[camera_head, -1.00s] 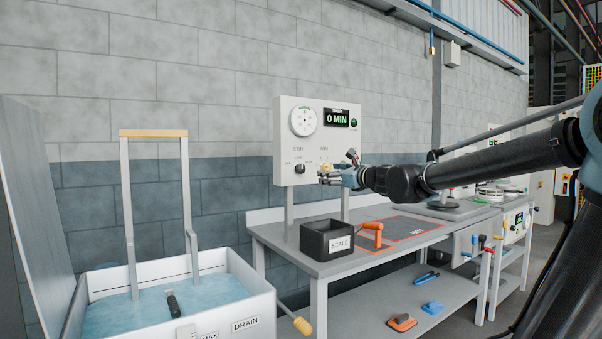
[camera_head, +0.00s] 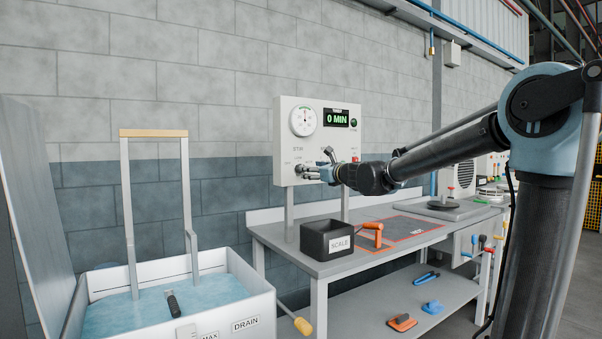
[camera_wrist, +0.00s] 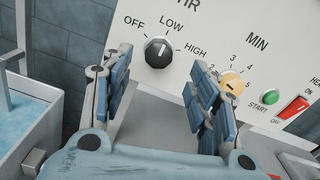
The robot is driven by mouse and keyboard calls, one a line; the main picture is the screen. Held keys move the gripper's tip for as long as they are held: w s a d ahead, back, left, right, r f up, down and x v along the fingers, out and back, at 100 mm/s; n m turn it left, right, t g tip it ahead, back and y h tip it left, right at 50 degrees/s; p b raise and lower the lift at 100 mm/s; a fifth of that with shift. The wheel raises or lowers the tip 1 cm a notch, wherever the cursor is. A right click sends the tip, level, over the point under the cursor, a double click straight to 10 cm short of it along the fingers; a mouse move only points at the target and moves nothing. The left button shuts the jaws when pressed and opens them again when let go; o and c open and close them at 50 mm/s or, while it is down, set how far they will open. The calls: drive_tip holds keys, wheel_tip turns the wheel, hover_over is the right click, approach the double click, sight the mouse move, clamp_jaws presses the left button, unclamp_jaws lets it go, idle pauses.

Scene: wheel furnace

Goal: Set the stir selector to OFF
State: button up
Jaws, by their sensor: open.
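The stir selector is a black knob (camera_wrist: 158,52) with a white mark, on the white control panel (camera_wrist: 225,25). OFF, LOW and HIGH are printed around it; the mark appears to point toward LOW. In the wrist view my gripper (camera_wrist: 160,70) is open, with one blue-padded finger on each side below the knob. The knob lies between and just beyond the fingertips, and I see no contact.
A yellow MIN dial (camera_wrist: 231,83) is close behind the right finger. A green START button (camera_wrist: 270,97) and red switch (camera_wrist: 293,108) sit farther right. Below the panel, a black SCALE bin (camera_head: 327,240) stands on the bench (camera_head: 290,252). A water tank (camera_head: 262,290) is at left.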

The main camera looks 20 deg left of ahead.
drive_tip(key=x, duration=0.7)
drive_tip(key=shift+c, duration=0.5)
